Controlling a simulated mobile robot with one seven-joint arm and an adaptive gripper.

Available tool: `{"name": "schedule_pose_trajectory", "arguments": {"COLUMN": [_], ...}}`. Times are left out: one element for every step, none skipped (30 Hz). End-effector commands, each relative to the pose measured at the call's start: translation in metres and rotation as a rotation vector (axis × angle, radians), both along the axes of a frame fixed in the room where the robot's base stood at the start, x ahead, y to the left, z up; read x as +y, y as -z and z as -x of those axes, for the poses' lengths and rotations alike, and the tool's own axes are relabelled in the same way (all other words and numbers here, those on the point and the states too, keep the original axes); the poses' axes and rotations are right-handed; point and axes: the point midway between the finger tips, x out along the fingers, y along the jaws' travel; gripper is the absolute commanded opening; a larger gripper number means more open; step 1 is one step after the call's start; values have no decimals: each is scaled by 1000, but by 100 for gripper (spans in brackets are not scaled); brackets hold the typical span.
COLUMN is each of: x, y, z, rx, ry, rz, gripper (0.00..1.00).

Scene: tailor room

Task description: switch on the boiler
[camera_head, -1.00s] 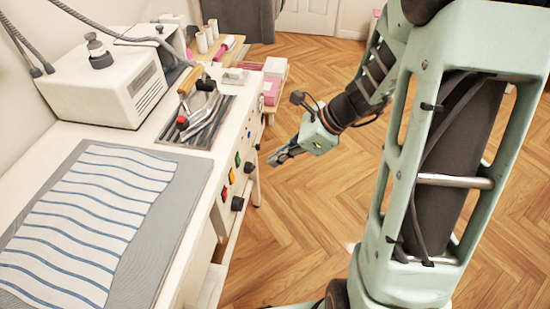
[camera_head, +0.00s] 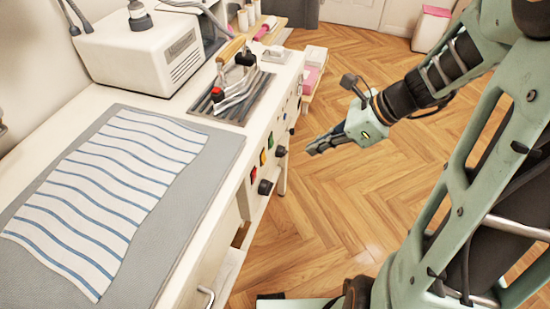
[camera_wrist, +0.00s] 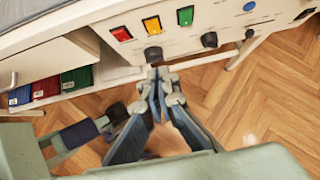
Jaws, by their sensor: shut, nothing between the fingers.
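The boiler is a white box (camera_head: 140,50) with a vented side, at the back of the ironing table. A control panel on the table's front side carries a red switch (camera_wrist: 121,33), a yellow switch (camera_wrist: 152,24), a green switch (camera_wrist: 185,15) and black knobs such as one (camera_wrist: 153,54) below the yellow switch. In the head view the red switch (camera_head: 253,174) and a black knob (camera_head: 265,187) show at the table's edge. My gripper (camera_head: 312,148) is shut and empty, in the air right of the panel. In the wrist view its fingertips (camera_wrist: 159,74) appear just below that knob.
An iron (camera_head: 235,75) with a wooden handle rests on a metal rack. A striped cloth (camera_head: 105,180) lies on the grey pad (camera_head: 190,215). Folded coloured cloths (camera_wrist: 46,88) sit on the shelf under the table. The wooden floor (camera_head: 345,220) beside the table is clear.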

Motion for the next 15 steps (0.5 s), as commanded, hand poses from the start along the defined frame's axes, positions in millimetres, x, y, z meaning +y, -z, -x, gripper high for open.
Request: {"name": "schedule_pose_trajectory", "arguments": {"x": [0, 1, 2, 3, 4, 7, 10, 13, 17, 20, 24, 29, 33, 37, 42], "y": [0, 1, 3, 5, 7, 11, 15, 19, 25, 31, 36, 43, 49, 54, 61], "z": [0, 0, -1, -1, -1, -2, -3, -4, -5, -6, -8, -9, -10, -12, -14], "rx": [0, 1, 1, 1, 1, 2, 2, 2, 2, 4, 4, 3, 4, 4, 4], "ry": [0, -1, -1, -1, -1, -1, -3, -2, -2, -3, -3, -4, -4, -3, -3], "rz": [0, 0, 0, 0, 0, 0, -1, -1, -1, -1, -1, -1, -1, -1, -1], "gripper": [0, 0, 0, 0, 0, 0, 0, 0, 0, 0, 0, 0, 0, 0, 0]}}
